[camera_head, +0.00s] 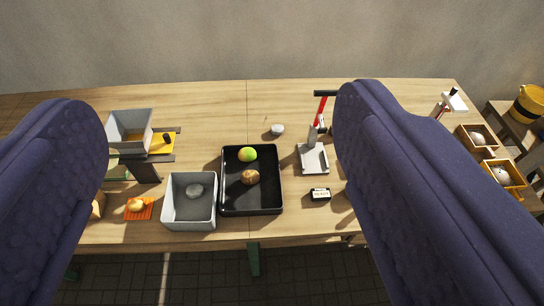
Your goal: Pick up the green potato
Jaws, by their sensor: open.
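The green potato (247,154) shows some orange-red on its lower edge. It lies in the black tray (236,208) near the tray's far end. A brown potato (250,177) lies just in front of it in the same tray. My gripper (222,135) shows as two large purple padded fingers at the left and right of the view. They are wide apart with nothing between them, and the table lies beyond. The fingers hide parts of the table at both sides.
A grey bin (190,222) with a grey stone stands left of the tray. A grey box (130,118) is behind it on the left. A stone (277,130) lies behind.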

